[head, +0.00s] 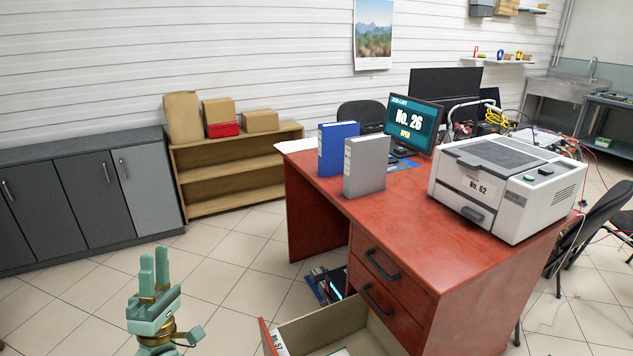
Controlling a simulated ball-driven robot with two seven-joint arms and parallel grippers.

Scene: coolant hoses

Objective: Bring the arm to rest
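My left gripper (155,258) is at the lower left, a green two-finger gripper with brass-coloured parts. Its fingers point up, stand close together near the middle of the gripper body, and hold nothing that I can see. It is above the tiled floor, left of the red desk (400,205) and apart from it. Most of the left arm is cut off by the bottom edge. My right gripper is not in view.
A pulled-out drawer (330,325) projects from the desk near my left gripper. The desk carries a blue binder (338,148), a grey binder (366,166), a monitor (412,122) and a white machine (506,188). Grey cabinets (85,195) and a wooden shelf (232,165) line the wall. Floor between is clear.

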